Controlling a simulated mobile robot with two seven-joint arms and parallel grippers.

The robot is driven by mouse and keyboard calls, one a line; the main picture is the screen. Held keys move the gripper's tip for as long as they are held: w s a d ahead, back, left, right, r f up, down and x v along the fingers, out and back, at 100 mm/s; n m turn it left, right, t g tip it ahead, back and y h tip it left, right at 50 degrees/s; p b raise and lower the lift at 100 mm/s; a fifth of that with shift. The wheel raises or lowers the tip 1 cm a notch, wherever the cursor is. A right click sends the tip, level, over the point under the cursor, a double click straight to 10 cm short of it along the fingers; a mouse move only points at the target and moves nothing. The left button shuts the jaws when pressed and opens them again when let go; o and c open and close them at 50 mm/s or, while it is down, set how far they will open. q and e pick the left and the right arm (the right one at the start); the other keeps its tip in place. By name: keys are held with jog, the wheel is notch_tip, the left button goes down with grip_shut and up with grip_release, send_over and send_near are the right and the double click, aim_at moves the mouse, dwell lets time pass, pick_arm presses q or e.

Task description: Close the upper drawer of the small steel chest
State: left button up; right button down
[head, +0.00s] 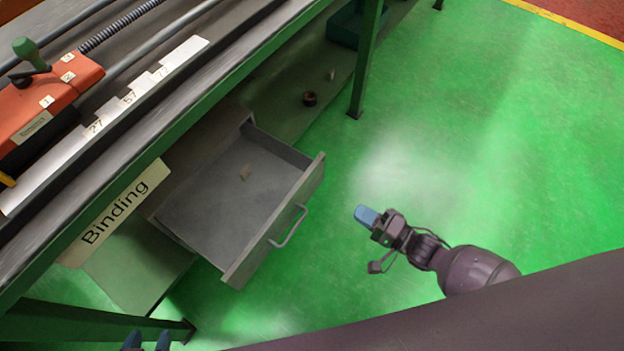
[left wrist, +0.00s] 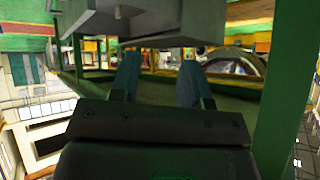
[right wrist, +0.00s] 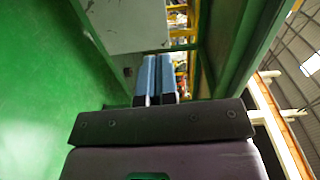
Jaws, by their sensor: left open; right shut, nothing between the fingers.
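The drawer (head: 215,200) of the steel chest is pulled far out from under the bench in the head view. Its front has a bow handle (head: 288,228). The chest body is mostly hidden under the bench top. My right gripper (head: 366,216) is shut and empty, to the right of the drawer front and apart from the handle. Its blue fingers show together in the right wrist view (right wrist: 159,76), with a grey panel (right wrist: 125,25) beyond. My left gripper (head: 147,342) is at the bottom edge; its fingers are apart and empty in the left wrist view (left wrist: 158,80).
A green leg (head: 367,60) stands behind the drawer. A dark ring (head: 310,98) lies on the lower shelf. Green floor is clear at right.

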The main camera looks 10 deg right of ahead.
aim_at(307, 181)
jog(key=b+x, duration=0.2)
jog(key=x, duration=1.1)
jog(key=shift+f, duration=0.15)
jog(key=shift+w+a, duration=0.3)
jog(key=shift+a, duration=0.05)
pick_arm(q)
jog(key=shift+w+d+f+m, duration=0.1)
jog(key=shift+w+d+m, duration=0.3)
jog(key=shift+w, duration=0.15)
pick_arm(e)
jog(key=shift+w, duration=0.1)
pick_arm(q)
jog(key=shift+s+a, duration=0.1)
jog(key=shift+s, duration=0.1)
pick_arm(e)
jog(key=shift+w+a, duration=0.1)
jog(key=shift+a, duration=0.05)
